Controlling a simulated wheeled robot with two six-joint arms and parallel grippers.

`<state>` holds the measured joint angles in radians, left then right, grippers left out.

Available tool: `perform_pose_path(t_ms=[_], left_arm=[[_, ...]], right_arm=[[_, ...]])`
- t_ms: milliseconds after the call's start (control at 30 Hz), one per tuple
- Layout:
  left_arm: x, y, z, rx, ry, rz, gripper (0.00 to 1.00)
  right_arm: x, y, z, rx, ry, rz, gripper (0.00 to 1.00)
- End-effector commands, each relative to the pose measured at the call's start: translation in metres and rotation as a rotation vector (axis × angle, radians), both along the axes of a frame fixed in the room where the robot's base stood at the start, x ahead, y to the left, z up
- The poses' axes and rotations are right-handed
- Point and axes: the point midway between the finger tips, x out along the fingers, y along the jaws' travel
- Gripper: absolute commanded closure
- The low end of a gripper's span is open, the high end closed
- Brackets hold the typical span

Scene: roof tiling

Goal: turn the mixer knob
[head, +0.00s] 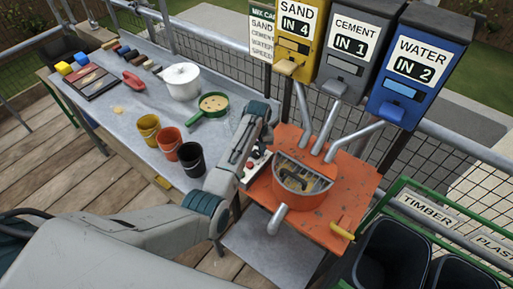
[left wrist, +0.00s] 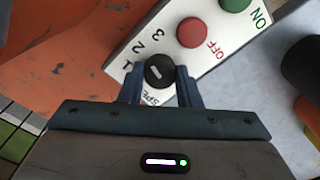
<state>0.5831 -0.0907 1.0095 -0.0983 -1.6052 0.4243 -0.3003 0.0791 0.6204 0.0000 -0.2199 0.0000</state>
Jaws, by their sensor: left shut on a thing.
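The mixer knob (left wrist: 160,66) is a small round black dial with a white mark on its face, in the left wrist view. It sits on a white control panel (left wrist: 186,52), near the printed numbers 2 and 3 and partly hidden lettering. My left gripper (left wrist: 160,78) has its two blue fingers closed on either side of the knob. In the head view, the panel (head: 257,166) is beside the orange mixer drum (head: 302,198), and my left arm hides the knob. My right gripper is not in view.
A red OFF button (left wrist: 194,32) and a green ON button (left wrist: 235,4) are close to the fingers. Sand (head: 299,45), cement (head: 349,55) and water (head: 418,65) dispensers stand behind the drum. Buckets and a pan are on the grey table (head: 128,112) at left.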

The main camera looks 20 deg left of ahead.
Motion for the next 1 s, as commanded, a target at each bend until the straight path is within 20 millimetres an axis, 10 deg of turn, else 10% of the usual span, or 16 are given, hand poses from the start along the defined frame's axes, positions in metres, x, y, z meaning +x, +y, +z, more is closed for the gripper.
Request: perform_pose_path(t_ms=[1000], left_arm=[[0.001,0.001,0.002,0.001,-0.004,-0.578,0.92]], right_arm=[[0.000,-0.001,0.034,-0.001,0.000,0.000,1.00]])
